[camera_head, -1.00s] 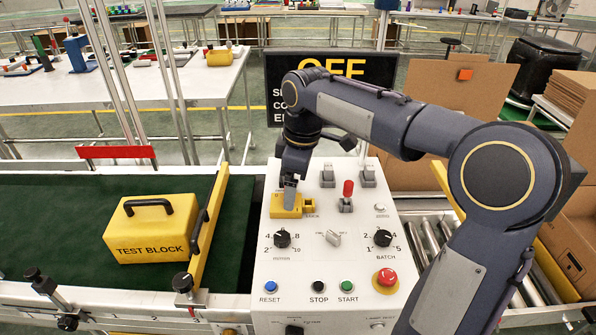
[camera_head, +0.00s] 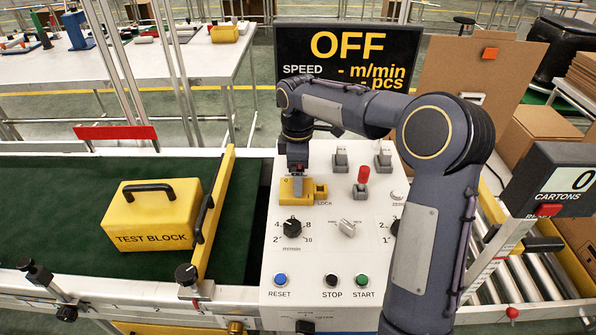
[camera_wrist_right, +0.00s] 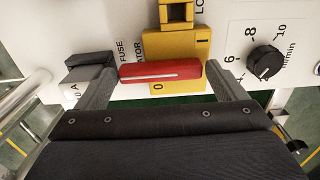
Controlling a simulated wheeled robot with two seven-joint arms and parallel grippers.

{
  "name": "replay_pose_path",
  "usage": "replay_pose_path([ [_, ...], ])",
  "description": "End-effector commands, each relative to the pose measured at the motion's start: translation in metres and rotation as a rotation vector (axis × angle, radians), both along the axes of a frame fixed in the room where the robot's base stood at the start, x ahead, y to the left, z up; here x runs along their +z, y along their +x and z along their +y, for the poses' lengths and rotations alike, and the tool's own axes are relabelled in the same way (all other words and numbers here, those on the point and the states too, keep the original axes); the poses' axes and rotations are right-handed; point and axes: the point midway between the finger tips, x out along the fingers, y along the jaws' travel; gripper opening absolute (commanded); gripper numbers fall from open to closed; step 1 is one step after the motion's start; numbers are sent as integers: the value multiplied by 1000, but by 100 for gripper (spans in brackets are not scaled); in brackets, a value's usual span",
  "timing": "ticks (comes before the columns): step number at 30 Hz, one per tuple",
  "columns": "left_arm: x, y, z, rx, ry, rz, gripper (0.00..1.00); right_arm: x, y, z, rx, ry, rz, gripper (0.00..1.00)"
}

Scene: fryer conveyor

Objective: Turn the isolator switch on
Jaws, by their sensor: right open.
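The isolator switch is a yellow block (camera_head: 318,190) at the upper left of the white control panel (camera_head: 268,262). In the right wrist view its yellow body (camera_wrist_right: 188,46) carries a red handle (camera_wrist_right: 160,71) with a pale stripe, lying crosswise near a "0" mark. My right gripper (camera_head: 298,182) reaches down onto the switch in the head view and partly hides it. In the right wrist view the gripper (camera_wrist_right: 158,84) is open, with one finger near each end of the handle. Contact cannot be told. My left gripper is not in view.
A black display (camera_head: 345,60) behind the panel reads OFF. A black knob (camera_head: 292,228) and blue, black and green buttons are below the switch; a red-tipped lever (camera_head: 362,175) is to its right. A yellow test block (camera_head: 155,215) sits on the green conveyor (camera_head: 60,190).

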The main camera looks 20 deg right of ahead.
Motion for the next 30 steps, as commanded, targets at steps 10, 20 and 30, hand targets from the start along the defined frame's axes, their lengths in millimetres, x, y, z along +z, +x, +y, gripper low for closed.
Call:
replay_pose_path([
  [10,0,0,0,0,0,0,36,-1,0,0,0,0,0,76],
  [20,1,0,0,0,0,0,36,0,0,0,-11,1,0,59],
  [30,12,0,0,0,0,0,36,2,-2,-2,-168,0,1,59],
])
